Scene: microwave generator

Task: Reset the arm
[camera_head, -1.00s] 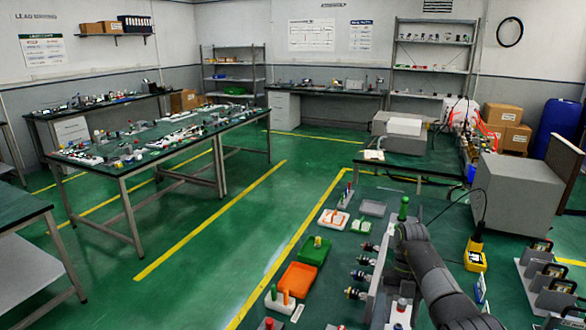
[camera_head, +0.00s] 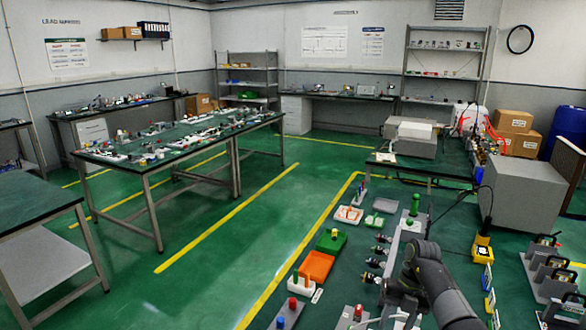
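One dark grey arm of mine (camera_head: 440,285) comes in from the bottom edge, right of centre, and looks like my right arm. It bends at a rounded joint over the bench, and a dark wrist part (camera_head: 404,290) hangs down left of the joint. Gripper fingers cannot be made out there, so open or shut is unclear. I see nothing held. My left arm and gripper are not in view.
The green bench below the arm holds an orange tray (camera_head: 317,266), a green tray (camera_head: 331,241), a grey plate with a green knob (camera_head: 414,204), a yellow meter (camera_head: 482,248) and dark grey stands (camera_head: 548,268). A grey box (camera_head: 523,192) stands at right. Open floor (camera_head: 200,285) lies left.

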